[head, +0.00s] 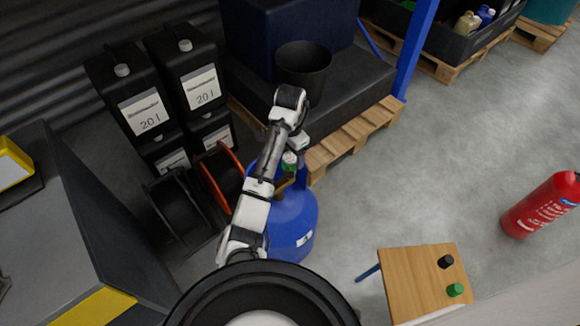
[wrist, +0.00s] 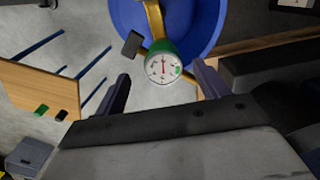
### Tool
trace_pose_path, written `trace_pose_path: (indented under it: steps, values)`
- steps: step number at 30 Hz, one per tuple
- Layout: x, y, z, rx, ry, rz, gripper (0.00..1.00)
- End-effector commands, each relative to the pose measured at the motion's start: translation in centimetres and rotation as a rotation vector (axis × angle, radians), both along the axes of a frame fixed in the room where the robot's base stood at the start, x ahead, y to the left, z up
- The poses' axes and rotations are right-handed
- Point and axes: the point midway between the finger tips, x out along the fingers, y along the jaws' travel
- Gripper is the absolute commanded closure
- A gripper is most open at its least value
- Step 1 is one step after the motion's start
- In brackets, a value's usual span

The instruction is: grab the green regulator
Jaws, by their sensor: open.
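The green regulator (wrist: 162,64) has a round white gauge with a red needle. It sits on a yellow, brass-like fitting (wrist: 154,18) at the top of the blue cylinder (head: 292,222). In the head view, a small bit of the regulator (head: 289,158) shows beside my wrist. My gripper (wrist: 161,72) is open, with one dark finger on each side of the gauge in the wrist view. I see no contact, and cannot tell how deep the regulator lies between the fingers. In the head view my arm hides part of the cylinder.
A wooden table (head: 412,282) with black (head: 446,261) and green (head: 455,290) knobs stands at lower right. A red extinguisher (head: 540,207) is at far right. Black canisters (head: 143,105) and reels stand left; a dark bin (head: 303,68) and pallet (head: 352,134) are behind.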

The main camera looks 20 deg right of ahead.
Motion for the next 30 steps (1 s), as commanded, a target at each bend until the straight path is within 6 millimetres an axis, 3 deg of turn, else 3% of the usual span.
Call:
trace_pose_path:
  steps: [5,13,22,30]
  values:
    - [0.1,0.0,-1.0,0.002,0.003,0.002,0.27]
    - [0.5,-0.2,-4.8,0.001,0.002,0.001,0.27]
    - [0.5,-0.2,-5.6,0.0,-0.001,0.0,0.27]
    - [0.5,-0.2,-5.5,0.0,-0.001,0.001,0.6]
